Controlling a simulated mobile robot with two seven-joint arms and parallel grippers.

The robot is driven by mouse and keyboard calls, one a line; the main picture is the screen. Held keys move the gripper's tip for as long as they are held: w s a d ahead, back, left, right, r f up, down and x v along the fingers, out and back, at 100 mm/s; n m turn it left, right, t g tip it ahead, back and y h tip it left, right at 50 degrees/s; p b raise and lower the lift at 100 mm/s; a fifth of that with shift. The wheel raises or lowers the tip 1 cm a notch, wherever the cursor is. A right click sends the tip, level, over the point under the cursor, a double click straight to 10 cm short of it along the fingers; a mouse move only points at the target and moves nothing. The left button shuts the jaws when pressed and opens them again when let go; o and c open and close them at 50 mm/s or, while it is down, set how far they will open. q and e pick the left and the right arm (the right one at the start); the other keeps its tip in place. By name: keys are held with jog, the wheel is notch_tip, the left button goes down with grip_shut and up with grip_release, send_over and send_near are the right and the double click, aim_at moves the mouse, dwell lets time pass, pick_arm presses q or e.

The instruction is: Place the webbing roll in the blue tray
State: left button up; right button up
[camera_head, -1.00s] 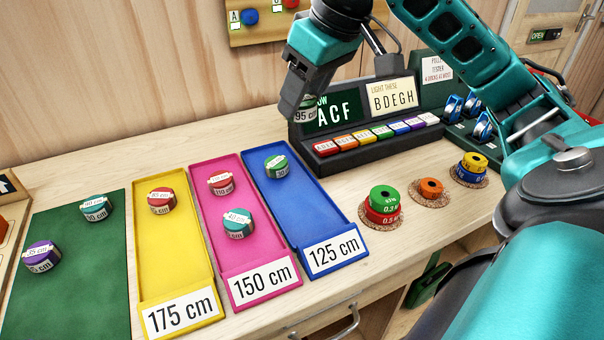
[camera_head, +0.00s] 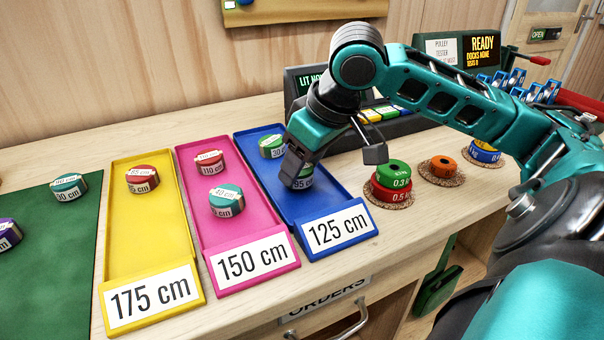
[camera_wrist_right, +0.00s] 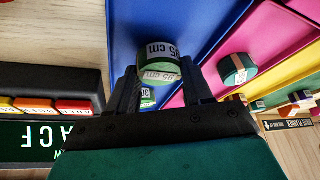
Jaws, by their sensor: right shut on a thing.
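My right gripper (camera_head: 300,172) is shut on a green webbing roll (camera_wrist_right: 159,65) with a white 95 cm label. In the head view the gripper mostly hides this roll (camera_head: 304,183). Gripper and roll are over the blue tray (camera_head: 290,207), which has a 125 cm sign at its front. I cannot tell whether the roll touches the tray floor. Another green roll (camera_head: 271,146) lies at the back of the blue tray, just behind the gripper. The blue tray also shows in the right wrist view (camera_wrist_right: 200,22). My left gripper is not in view.
Left of the blue tray are a pink tray (camera_head: 245,225) with two rolls and a yellow tray (camera_head: 152,230) with one. A green mat (camera_head: 60,250) holds more rolls. Stacked discs (camera_head: 392,185) stand close right of the arm. A lettered console (camera_head: 385,113) is behind.

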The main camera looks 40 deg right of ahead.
jog(key=shift+f, duration=0.45)
jog(key=o, duration=1)
jog(key=shift+o, duration=0.2)
jog(key=p+v, duration=0.1)
jog(key=v, duration=1.1)
jog(key=shift+p, duration=0.3)
jog(key=shift+r, duration=0.15)
